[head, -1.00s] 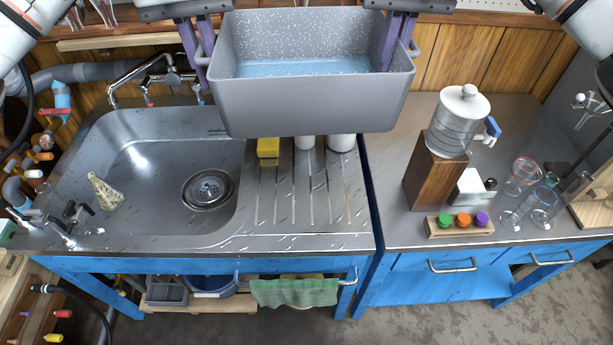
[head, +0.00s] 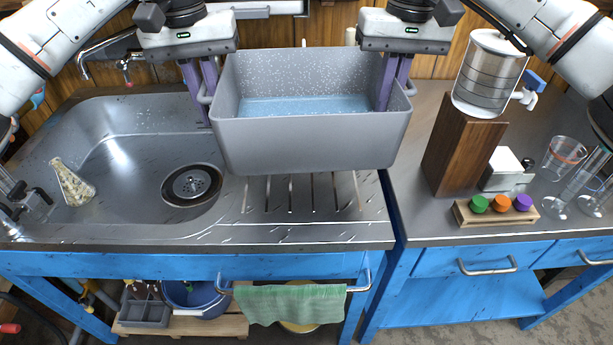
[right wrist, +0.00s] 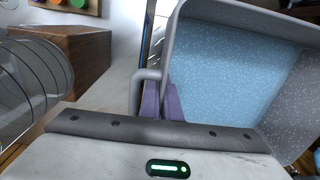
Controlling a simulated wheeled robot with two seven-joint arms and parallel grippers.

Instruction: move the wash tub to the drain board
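The wash tub (head: 310,140) is a grey, open, speckled box with a pale blue inner floor. It is level over the drain board (head: 300,212), whose grooves show in front of it; I cannot tell whether any gap is left beneath. My left gripper (head: 203,98) is shut on the tub's left handle. My right gripper (head: 398,90) is shut on the right handle, its purple fingers partly behind the rim. The right wrist view shows this grey handle (right wrist: 142,95) beside the purple fingers, and the tub's inside (right wrist: 230,70). The tub hides the back of the drain board.
The sink basin (head: 120,150), with a glass flask (head: 72,185), lies left of the drain board. On the right counter stand a wooden block (head: 460,150) bearing a clear tank (head: 490,75), a rack of coloured stoppers (head: 495,210) and glassware (head: 565,160). A green towel (head: 290,303) hangs in front.

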